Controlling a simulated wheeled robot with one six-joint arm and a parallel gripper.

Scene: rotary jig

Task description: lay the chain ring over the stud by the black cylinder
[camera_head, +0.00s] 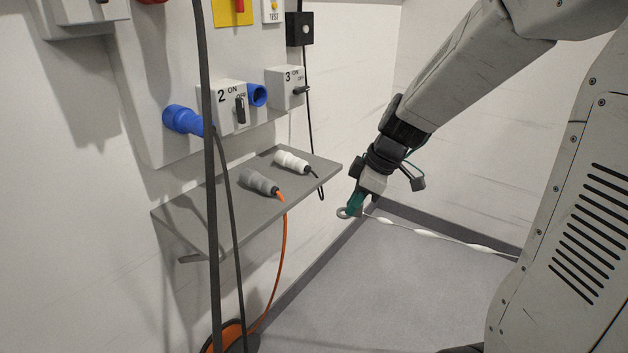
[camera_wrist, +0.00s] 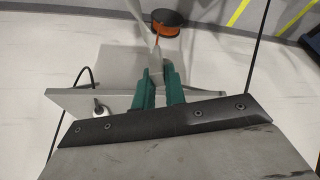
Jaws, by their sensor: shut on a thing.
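My gripper (camera_head: 355,203), with teal fingers, is shut on a small grey ring (camera_head: 343,212) in the head view, held in the air to the right of the grey shelf. A white chain (camera_head: 440,236) runs from the ring to the right and passes behind my body. In the wrist view my gripper (camera_wrist: 158,86) has its two fingers close together over the shelf edge; the ring cannot be made out clearly there. I cannot pick out the stud or the black cylinder in either view.
The shelf (camera_head: 232,222) carries a white plug (camera_head: 291,161) and a grey plug (camera_head: 259,182) with an orange cable. Dark cables hang in front of the switch panel (camera_head: 150,100). An orange reel (camera_wrist: 167,22) stands on the floor. The floor (camera_head: 400,290) right of the shelf looks clear.

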